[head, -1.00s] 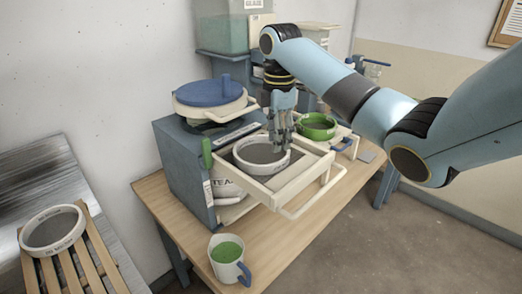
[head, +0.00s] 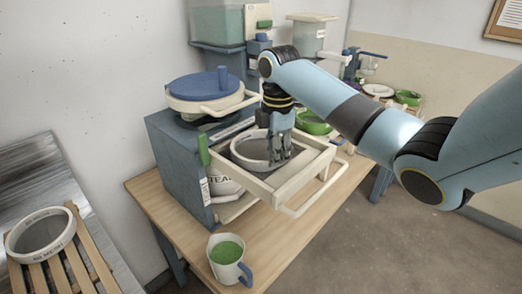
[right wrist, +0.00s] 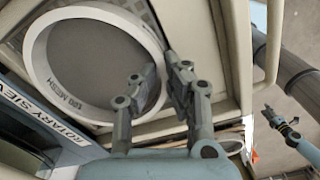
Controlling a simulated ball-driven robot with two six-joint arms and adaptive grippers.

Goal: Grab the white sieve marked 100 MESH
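The white sieve marked 100 MESH (right wrist: 75,95) is a round ring with grey mesh; its label reads in the right wrist view. It sits in the cream pull-out frame of the rotary siever, also seen in the head view (head: 243,162). My right gripper (head: 280,152) is down at the sieve's right side. In the right wrist view its fingers (right wrist: 160,65) straddle the rim, one inside the ring and one outside. They look slightly apart; contact cannot be told. My left gripper (right wrist: 270,114) shows small at the right wrist view's right edge, fingers spread and empty.
A second white sieve (head: 40,235) lies on wooden slats (head: 85,262) at left. A cup of green glaze (head: 228,255) stands on the table's front. A green bowl (head: 313,124) is behind the frame. The blue-lidded siever (head: 205,88) stands close left of my arm.

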